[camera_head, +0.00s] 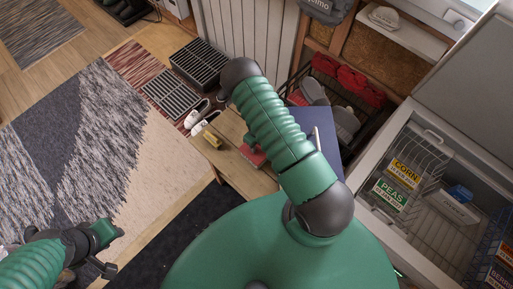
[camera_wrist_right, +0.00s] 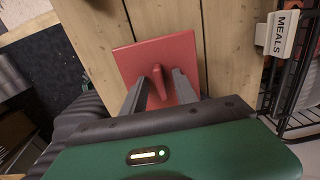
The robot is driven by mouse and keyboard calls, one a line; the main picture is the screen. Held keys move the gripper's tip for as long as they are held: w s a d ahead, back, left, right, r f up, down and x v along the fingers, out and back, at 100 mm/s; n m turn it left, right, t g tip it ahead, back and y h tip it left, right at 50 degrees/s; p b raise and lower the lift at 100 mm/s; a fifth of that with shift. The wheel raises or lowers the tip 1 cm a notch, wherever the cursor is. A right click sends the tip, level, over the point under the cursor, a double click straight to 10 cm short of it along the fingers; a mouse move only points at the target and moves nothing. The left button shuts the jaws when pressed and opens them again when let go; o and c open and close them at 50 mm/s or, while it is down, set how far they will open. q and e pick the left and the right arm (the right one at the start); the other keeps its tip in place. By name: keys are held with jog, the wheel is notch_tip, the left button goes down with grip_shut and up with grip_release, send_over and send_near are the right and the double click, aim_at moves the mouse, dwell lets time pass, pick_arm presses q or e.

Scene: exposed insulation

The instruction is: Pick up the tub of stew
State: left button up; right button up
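A red square-topped thing with a raised red grip (camera_wrist_right: 157,84) lies on the wooden surface in the right wrist view. A small part of a red thing (camera_head: 253,155) shows beside my right arm in the head view. No stew label is readable, so I cannot tell whether it is the tub. My right gripper (camera_wrist_right: 159,87) has its fingers apart on either side of the raised grip, with gaps showing. In the head view my right arm hides most of that spot. My left gripper (camera_head: 104,250) is open and empty above the floor at lower left.
An open freezer (camera_head: 372,160) at right holds corn (camera_head: 403,173) and peas (camera_head: 390,195) packs and a white container (camera_head: 452,208) with something blue. A black wire basket tagged MEALS (camera_wrist_right: 283,33) stands beside the wooden table (camera_head: 232,165).

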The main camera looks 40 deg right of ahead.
jog(key=shift+s+d+f, duration=0.1)
jog(key=shift+s+d, duration=0.05)
jog(key=shift+d, duration=0.1)
jog(key=c, duration=0.7)
jog(key=shift+a, duration=0.45)
grip_shut()
jog(key=shift+d, duration=0.25)
